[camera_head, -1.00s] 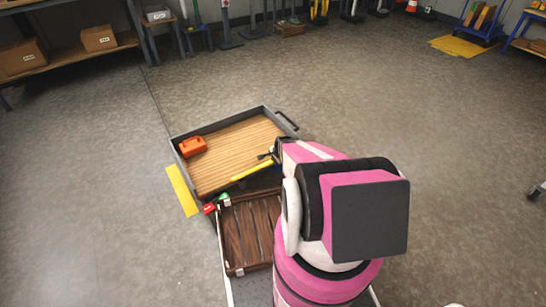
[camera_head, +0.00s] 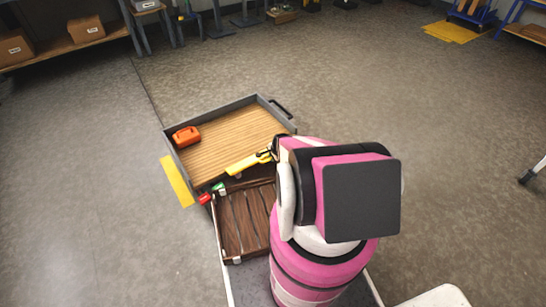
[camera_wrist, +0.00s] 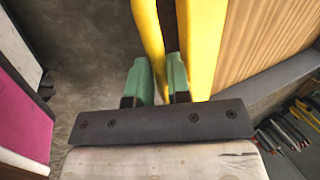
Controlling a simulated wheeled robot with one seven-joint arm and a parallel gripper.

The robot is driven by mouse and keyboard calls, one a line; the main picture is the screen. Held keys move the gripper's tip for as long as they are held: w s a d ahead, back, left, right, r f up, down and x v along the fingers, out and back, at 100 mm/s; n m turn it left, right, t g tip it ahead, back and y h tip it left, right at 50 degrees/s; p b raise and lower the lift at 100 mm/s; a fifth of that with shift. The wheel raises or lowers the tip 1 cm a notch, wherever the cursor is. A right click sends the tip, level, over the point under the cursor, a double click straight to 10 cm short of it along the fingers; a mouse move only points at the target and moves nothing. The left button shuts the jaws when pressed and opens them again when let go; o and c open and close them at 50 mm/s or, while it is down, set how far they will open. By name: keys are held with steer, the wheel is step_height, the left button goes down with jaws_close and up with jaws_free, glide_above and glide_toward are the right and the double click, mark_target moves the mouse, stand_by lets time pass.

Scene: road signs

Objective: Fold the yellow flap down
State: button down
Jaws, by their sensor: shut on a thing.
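The yellow flap (camera_head: 247,163) lies along the near edge of the wood-floored grey tray (camera_head: 176,155). It shows as a fairly broad yellow strip, slanting up to the right. In the wrist view its yellow part (camera_wrist: 205,45) rises between and beside the green fingertips. My gripper (camera_wrist: 160,70) is shut on a narrow yellow edge of it. In the head view my arm hides most of the gripper and the flap's right end, so its exact tilt is hard to tell.
An orange box (camera_head: 186,136) sits in the tray's left corner. A dark slatted wooden section (camera_head: 245,225) lies nearer to me, with a red piece (camera_head: 204,198) and a green piece (camera_head: 219,187) at its corner. Open floor surrounds them; shelves stand at the back left.

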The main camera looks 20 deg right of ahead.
steer(key=shift+s+f, duration=0.35)
steer(key=shift+s, duration=0.25)
steer(key=c, duration=1.1)
jaws_free()
steer(key=shift+d, duration=0.1)
steer(key=shift+r, duration=0.1)
steer(key=shift+w+r, duration=0.1)
steer(key=shift+w, duration=0.05)
steer(key=v, duration=1)
steer(key=shift+r, duration=0.4)
